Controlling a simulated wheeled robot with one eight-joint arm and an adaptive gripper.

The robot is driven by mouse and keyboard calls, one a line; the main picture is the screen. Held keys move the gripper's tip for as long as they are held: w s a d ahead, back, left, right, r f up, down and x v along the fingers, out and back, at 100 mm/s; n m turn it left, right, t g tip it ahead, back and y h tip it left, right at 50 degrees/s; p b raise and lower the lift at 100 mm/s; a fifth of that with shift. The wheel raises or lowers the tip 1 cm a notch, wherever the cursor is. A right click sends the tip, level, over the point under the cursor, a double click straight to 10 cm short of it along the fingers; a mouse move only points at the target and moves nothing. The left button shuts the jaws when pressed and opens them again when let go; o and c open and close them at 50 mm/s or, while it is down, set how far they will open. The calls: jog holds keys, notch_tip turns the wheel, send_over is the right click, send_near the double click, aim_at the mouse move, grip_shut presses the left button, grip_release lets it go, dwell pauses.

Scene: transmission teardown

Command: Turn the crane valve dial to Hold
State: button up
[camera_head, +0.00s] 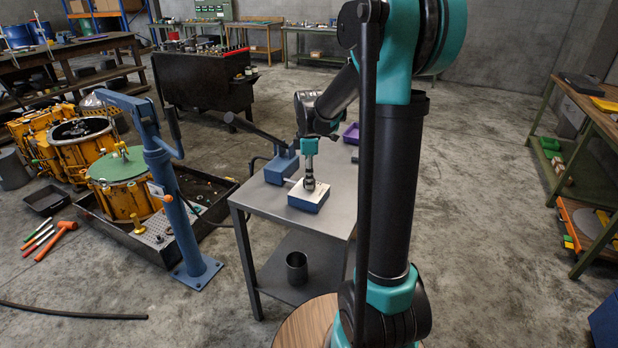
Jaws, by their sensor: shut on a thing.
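The crane valve is a small blue box with a pale top plate (300,194); it sits on the grey metal table (266,198) in the head view. My gripper (309,186) points straight down onto the middle of the pale plate and is shut on the dial there. The dial itself is mostly hidden by the fingers, so its pointer direction cannot be told. Any Hold marking on the plate is too small to read. The blue crane (174,205) stands on the floor to the left of the table.
A blue hand pump (281,168) with a long black lever (254,131) stands just behind the valve. A purple tray (351,133) lies at the table's back. A dark cup (296,269) is on the lower shelf. Yellow transmission parts (122,187) stand left.

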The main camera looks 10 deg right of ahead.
dwell(0.3)
jog(key=o, duration=1.1)
jog(key=shift+o, duration=0.2)
notch_tip(320, 180, up, 12)
